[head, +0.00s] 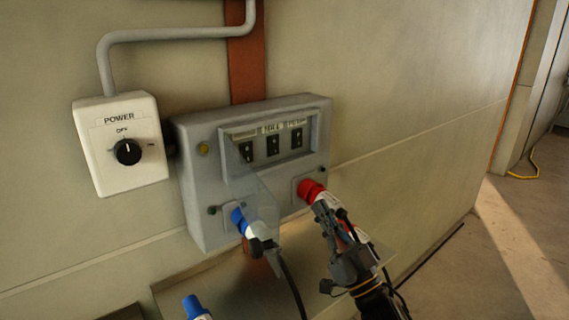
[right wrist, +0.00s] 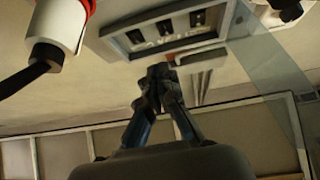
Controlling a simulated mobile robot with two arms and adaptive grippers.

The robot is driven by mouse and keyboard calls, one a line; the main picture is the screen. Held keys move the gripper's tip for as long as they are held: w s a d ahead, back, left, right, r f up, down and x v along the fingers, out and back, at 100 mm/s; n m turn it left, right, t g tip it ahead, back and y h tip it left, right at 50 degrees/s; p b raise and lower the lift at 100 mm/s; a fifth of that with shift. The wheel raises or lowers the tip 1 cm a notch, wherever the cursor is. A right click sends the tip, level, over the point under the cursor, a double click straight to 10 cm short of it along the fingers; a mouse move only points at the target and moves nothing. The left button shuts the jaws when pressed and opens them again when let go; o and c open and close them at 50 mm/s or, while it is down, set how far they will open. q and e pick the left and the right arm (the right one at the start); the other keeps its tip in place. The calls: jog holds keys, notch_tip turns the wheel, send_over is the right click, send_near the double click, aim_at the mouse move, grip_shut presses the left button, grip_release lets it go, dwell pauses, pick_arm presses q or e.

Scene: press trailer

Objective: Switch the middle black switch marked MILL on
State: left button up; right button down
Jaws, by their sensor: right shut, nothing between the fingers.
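The middle black switch (head: 272,145) sits between two similar black switches in the recessed panel of a grey box (head: 210,225) on the wall. The labels above are too small to read surely, and I cannot tell the switch's position. It also shows in the right wrist view (right wrist: 165,26), where the panel appears upside down. My right gripper (head: 322,208) is shut and empty, below and right of the switches, in front of the red plug. Its closed fingertips (right wrist: 162,72) appear apart from the switch in the right wrist view. My left gripper is not in view.
A clear cover (head: 258,198) hangs open below the switches. A blue plug (head: 240,221) and a red plug (head: 311,190) stick out of the box's lower part. A white POWER box (head: 110,170) with a black knob is at left. Another blue plug (head: 195,307) lies low.

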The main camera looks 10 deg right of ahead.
aim_at(275, 147)
jog(key=shift+s+a+r+n+y, duration=0.15)
jog(key=shift+a+r+n+y, duration=0.1)
jog(key=shift+r+n+y, duration=0.35)
jog(key=shift+f, duration=0.1)
jog(key=shift+w+a+f+p+x, duration=0.15)
jog(key=shift+w+f+p+x, duration=0.4)
jog(key=shift+x, duration=1.6)
jog(key=shift+s+a+f+p+x, duration=0.1)
jog(key=shift+a+f+p+x, duration=0.15)
jog(key=shift+p+x, duration=1.3)
jog(key=shift+w+a+f+p+x, duration=0.15)
jog(key=shift+w+f+x, duration=0.25)
jog(key=shift+x, duration=2.35)
jog(key=shift+s, duration=0.1)
